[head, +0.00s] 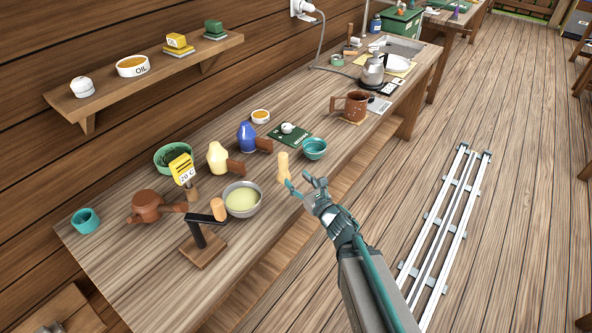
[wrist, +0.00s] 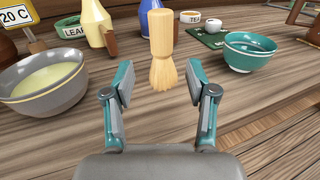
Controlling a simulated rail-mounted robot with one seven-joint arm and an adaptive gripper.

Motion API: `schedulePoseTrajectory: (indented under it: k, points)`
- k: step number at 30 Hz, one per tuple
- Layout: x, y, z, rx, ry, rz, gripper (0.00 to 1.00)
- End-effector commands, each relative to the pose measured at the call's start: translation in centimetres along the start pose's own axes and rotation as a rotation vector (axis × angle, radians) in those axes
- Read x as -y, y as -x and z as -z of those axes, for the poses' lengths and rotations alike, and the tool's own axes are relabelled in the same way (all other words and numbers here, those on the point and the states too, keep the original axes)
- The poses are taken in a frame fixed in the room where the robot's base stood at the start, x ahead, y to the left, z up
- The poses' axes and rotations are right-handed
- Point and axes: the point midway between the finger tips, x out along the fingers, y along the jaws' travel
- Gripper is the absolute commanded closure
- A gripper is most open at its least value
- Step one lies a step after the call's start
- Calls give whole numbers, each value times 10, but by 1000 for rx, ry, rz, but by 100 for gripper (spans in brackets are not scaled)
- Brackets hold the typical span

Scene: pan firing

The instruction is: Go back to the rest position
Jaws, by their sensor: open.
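My gripper (head: 305,184) is open and empty above the front edge of the wooden workbench (head: 140,262). A pale wooden whisk (head: 283,168) stands upright just beyond the fingertips, bristles down. In the wrist view, the whisk (wrist: 161,45) shows in the gap between the fingers, apart from both.
A grey bowl of pale liquid (head: 257,204) is left of the gripper, and a teal bowl (head: 314,149) is behind it. A black stand (head: 203,240), brown teapot (head: 147,206) and several jars crowd the bench. Floor rails (head: 441,222) lie right, with open floor around.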

Motion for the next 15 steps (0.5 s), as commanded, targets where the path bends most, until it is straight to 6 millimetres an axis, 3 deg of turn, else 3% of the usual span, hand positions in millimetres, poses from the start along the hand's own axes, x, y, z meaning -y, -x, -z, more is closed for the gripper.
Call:
schedulePoseTrajectory:
  k: [15]
  points:
    - [0, 14, -1, 3, 1, 8, 43]
